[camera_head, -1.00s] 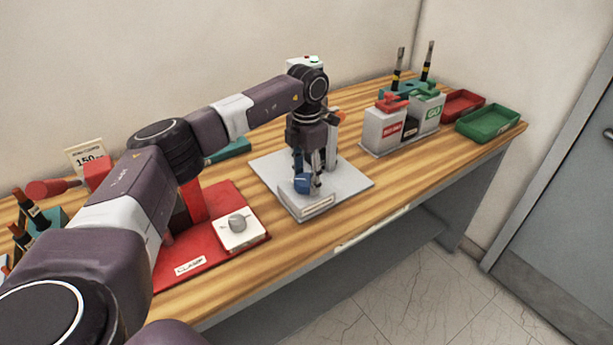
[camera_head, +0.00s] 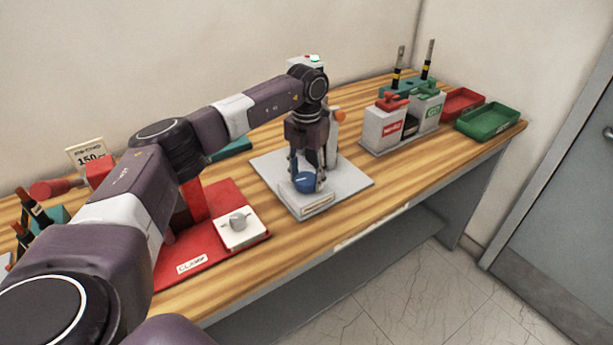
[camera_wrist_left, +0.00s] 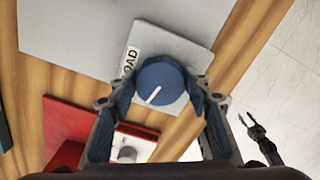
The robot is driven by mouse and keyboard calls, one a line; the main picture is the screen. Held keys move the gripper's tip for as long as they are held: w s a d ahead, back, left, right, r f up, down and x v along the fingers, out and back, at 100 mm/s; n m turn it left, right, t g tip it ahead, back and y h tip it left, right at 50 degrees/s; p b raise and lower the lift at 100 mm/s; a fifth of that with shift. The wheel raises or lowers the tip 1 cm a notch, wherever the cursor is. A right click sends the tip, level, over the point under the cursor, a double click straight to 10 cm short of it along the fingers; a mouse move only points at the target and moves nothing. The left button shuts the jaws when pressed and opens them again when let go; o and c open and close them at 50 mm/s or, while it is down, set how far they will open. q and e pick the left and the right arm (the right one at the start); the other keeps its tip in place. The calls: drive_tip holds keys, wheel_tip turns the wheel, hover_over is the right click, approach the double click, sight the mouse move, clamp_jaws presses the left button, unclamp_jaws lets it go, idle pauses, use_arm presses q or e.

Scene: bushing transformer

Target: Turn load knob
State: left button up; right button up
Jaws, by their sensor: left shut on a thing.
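The load knob (camera_head: 306,184) is a blue round knob on a light grey panel at the front of a grey plate (camera_head: 352,182). In the left wrist view the knob (camera_wrist_left: 160,78) shows a white pointer line aimed to the lower left, beside a partly cut-off "LOAD" label (camera_wrist_left: 129,62). My left gripper (camera_head: 307,182) points down over the knob, with its fingers on either side of it; in the wrist view the gripper (camera_wrist_left: 157,92) is shut on it. What looks like part of my right gripper (camera_wrist_left: 250,122) shows over the floor.
A red clamp base (camera_head: 195,248) with a grey knob (camera_head: 238,222) on a white plate stands left. Grey boxes with red and green handles (camera_head: 385,128) stand right, near red (camera_head: 462,105) and green (camera_head: 488,122) trays. Bare wooden bench (camera_head: 400,178) lies between.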

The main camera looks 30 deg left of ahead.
sight(307, 177)
use_arm(q)
drive_tip(key=shift+w+r, duration=0.15)
drive_tip(key=shift+r, duration=0.05)
drive_tip(key=o, duration=1.2)
drive_tip(key=shift+f, duration=0.1)
drive_tip(key=shift+c, duration=0.2)
wheel_tip(307, 177, up, 12)
